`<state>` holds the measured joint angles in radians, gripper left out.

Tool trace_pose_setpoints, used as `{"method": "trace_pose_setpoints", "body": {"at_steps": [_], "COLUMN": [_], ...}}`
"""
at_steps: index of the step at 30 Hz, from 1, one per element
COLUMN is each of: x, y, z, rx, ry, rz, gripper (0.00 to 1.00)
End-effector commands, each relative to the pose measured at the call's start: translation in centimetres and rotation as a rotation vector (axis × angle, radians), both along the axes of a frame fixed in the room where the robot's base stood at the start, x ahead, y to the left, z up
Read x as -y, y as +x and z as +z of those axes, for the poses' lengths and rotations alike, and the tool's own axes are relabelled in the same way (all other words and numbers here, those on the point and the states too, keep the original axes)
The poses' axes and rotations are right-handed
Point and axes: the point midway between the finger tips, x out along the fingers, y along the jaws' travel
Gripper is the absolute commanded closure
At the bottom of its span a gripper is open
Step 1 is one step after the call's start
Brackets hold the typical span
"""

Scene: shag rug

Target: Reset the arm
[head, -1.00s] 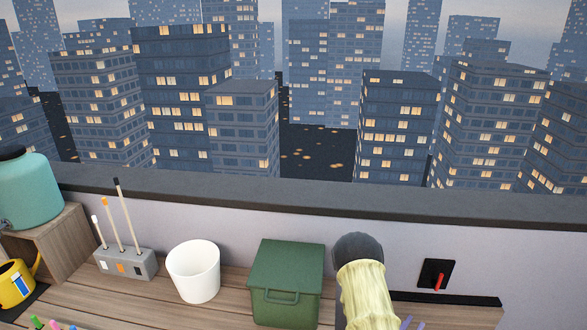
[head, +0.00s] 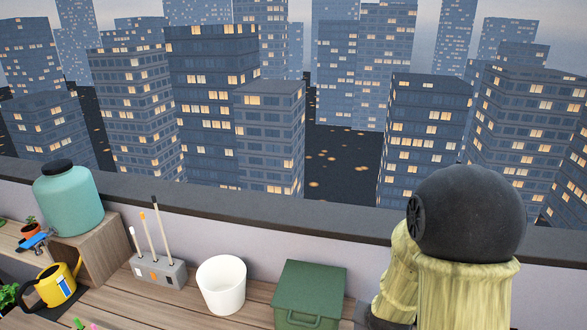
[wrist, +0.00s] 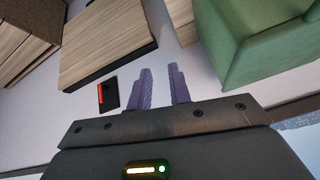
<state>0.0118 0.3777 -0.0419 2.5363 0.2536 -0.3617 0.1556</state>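My gripper (wrist: 160,69) shows in the wrist view with its two purple fingers apart and nothing between them. It is in the air in front of the pale wall. My arm (head: 465,235), with a dark round joint and yellow-green links, rises at the right of the head view. The gripper's fingers do not show in the head view.
A green lidded box (head: 310,293) stands near my arm; it also shows in the wrist view (wrist: 255,45). A white pot (head: 221,285), a grey holder (head: 158,272), a yellow watering can (head: 54,286) and a teal jar (head: 68,203) stand further left.

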Motion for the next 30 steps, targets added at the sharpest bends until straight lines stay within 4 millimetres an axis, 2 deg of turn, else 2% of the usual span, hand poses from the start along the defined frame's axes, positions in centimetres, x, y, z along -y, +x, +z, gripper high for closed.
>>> {"method": "trace_pose_setpoints", "body": {"at_steps": [1, 3, 9, 12, 17, 30], "x": [-0.9, -1.9, -3.9, -4.1, -4.0, -4.0], "y": [-0.8, -2.2, -7.2, -9.4, -10.9, -10.8], "z": [2.0, 3.6, 8.3, 9.8, 10.4, 10.3], "rx": [-0.029, -0.086, -0.251, -0.318, -0.366, -0.366], "ry": [0.007, 0.01, -0.015, -0.037, -0.052, -0.051], "rz": [0.052, 0.128, 0.337, 0.408, 0.449, 0.447], "gripper": [0.8, 0.8, 0.8, 0.8, 0.8, 0.8]}}
